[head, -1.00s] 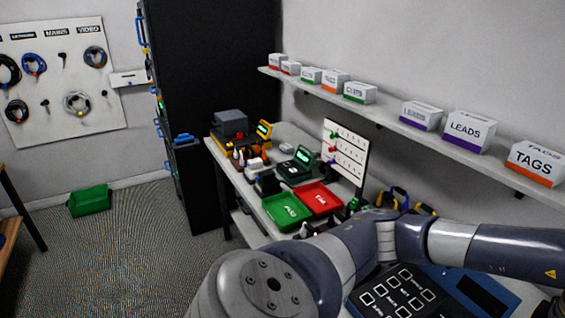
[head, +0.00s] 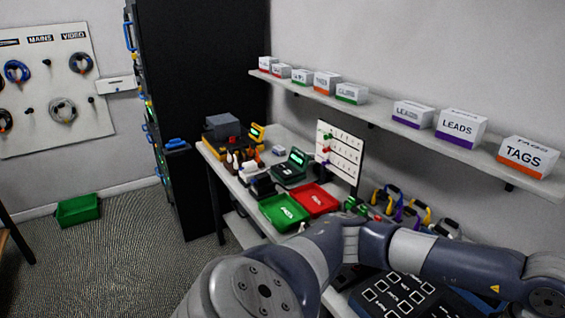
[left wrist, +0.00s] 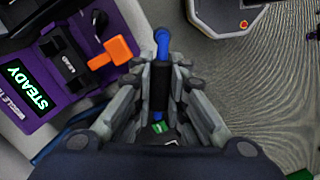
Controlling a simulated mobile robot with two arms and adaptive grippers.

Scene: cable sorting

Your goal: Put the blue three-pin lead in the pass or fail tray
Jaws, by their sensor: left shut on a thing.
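In the left wrist view my left gripper (left wrist: 160,85) is shut on a blue lead (left wrist: 161,42). A blue end sticks out past the fingers, with a dark section between them. Its pins cannot be made out. In the head view the green tray (head: 284,212) and the red tray (head: 314,200) lie side by side on the bench, with small white lettering too blurred to read. Both look empty. An arm of mine crosses the lower right of the head view, but neither gripper shows there.
A purple tester reading STEADY (left wrist: 28,85) with an orange lever (left wrist: 115,52) is close left of the left gripper. Behind the trays stand a white board (head: 338,155) and a green instrument (head: 291,166). Coloured clamp-like items (head: 400,205) lie right of them. A shelf of boxes (head: 460,128) hangs above.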

